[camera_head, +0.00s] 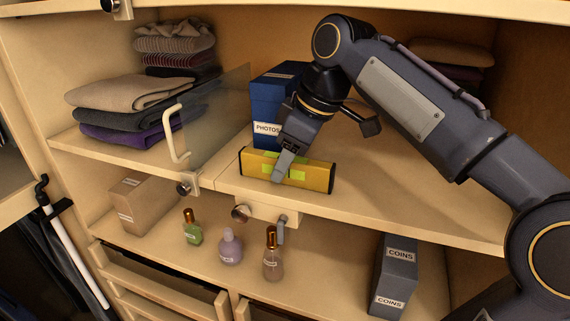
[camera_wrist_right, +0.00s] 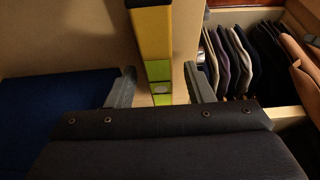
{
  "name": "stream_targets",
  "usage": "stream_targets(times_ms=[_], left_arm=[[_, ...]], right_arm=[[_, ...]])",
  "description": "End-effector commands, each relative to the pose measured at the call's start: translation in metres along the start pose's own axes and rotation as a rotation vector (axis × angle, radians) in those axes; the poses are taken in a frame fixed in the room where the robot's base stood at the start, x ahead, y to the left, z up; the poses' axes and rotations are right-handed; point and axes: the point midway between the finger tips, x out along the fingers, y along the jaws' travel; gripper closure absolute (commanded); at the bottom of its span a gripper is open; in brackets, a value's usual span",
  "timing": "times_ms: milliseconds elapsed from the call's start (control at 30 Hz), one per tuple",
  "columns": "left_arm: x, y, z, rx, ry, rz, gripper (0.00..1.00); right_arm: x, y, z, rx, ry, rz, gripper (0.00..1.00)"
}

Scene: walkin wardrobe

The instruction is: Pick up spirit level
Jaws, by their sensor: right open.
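The spirit level (camera_head: 310,173) is a yellow bar with dark ends and bright green windows. It lies along the front part of the upper shelf in the head view. My right gripper (camera_head: 279,172) reaches down over the level, with one finger showing in front of its face. In the right wrist view the level (camera_wrist_right: 153,45) stands between the two spread fingers of my right gripper (camera_wrist_right: 160,89), with gaps on both sides. The gripper is open. My left gripper is in neither view.
A blue photos box (camera_head: 268,101) stands close behind the level. A translucent panel (camera_head: 213,112) with a pale handle is to the left, beside folded clothes (camera_head: 135,92). Small bottles (camera_head: 230,246) and a coins box (camera_head: 393,275) stand on the shelf below. The upper shelf right of the level is clear.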

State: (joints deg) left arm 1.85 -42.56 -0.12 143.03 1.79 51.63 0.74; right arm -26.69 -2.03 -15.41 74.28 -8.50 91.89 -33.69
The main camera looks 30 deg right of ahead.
Motion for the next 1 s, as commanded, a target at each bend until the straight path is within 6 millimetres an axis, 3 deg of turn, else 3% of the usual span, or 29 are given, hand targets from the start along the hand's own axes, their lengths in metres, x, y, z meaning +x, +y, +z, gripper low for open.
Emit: stream_targets(times_ms=[133, 367, 700, 1000], left_arm=[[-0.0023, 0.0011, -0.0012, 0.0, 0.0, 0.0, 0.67], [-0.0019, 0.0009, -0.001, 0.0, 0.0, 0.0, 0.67], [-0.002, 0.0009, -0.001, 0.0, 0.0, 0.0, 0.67], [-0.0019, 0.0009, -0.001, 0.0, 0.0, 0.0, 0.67]], right_arm=[[0.011, -0.0006, -0.001, -0.001, 0.0, 0.0, 0.53], [0.0123, -0.0003, -0.0005, -0.001, 0.001, 0.001, 0.54], [0.0122, -0.0002, -0.0004, -0.001, 0.0, 0.001, 0.99], [0.0112, -0.0001, -0.0009, -0.001, 0.001, 0.001, 1.0]])
